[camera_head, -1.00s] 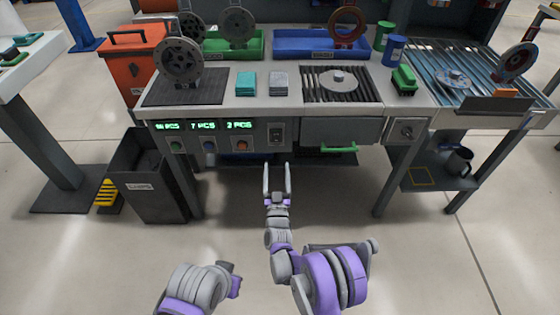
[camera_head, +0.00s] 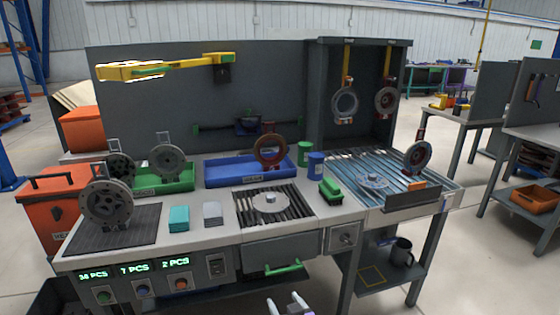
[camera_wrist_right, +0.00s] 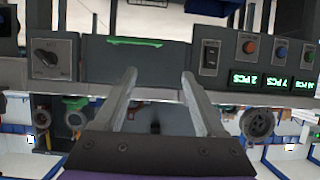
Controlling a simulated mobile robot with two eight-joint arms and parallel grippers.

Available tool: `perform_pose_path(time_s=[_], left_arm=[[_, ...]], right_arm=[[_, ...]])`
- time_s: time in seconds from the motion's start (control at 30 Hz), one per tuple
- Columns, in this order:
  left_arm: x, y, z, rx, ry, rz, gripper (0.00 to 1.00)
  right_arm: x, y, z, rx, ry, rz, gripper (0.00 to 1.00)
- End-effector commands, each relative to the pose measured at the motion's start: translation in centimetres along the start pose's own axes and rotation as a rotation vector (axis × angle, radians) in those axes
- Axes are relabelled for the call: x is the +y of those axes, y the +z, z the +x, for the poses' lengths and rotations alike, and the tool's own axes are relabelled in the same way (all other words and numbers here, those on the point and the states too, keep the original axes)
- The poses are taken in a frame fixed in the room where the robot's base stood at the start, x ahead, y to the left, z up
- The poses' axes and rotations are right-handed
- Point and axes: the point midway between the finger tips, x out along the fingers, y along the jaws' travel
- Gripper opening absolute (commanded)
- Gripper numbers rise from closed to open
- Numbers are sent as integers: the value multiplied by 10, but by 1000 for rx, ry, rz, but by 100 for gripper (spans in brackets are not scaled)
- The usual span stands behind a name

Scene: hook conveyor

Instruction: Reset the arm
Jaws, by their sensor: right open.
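My right gripper (camera_head: 288,306) shows at the bottom edge of the head view, below the green drawer handle (camera_head: 283,268) at the front of the workbench (camera_head: 215,238). Only its finger ends are visible there. In the right wrist view its two fingers (camera_wrist_right: 160,95) are spread apart with nothing between them. That view is upside down and shows the bench front ahead of the fingers, with the green handle (camera_wrist_right: 135,42) apart from them. My left gripper is out of both current views.
The bench carries metal discs (camera_head: 108,203), a green tray (camera_head: 163,180), a blue tray (camera_head: 222,173) and a grated plate (camera_head: 298,228). Discs hang on hooks (camera_head: 346,102) at the back right. A yellow arm (camera_head: 165,67) juts out above the bench. An orange bin (camera_head: 45,215) stands at left.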

Motion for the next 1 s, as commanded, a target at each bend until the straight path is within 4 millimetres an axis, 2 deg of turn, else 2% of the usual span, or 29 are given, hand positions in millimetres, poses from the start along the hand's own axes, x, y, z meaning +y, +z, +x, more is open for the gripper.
perform_pose_path(time_s=[0.03, 0.2, 0.4, 0.6, 0.77, 1.0], left_arm=[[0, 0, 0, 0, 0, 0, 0], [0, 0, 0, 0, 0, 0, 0], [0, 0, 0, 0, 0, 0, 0], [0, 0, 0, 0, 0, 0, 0], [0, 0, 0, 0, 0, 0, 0], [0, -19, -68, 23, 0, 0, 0]], right_arm=[[12, 8, -25, -59, 14, 12, 72], [39, 48, -104, -265, 58, 57, 72], [57, 109, -195, -491, 124, 122, 72], [61, 160, -262, -652, 181, 179, 72], [61, 196, -305, -759, 225, 221, 72], [58, 134, -339, -738, 225, 219, 72]])
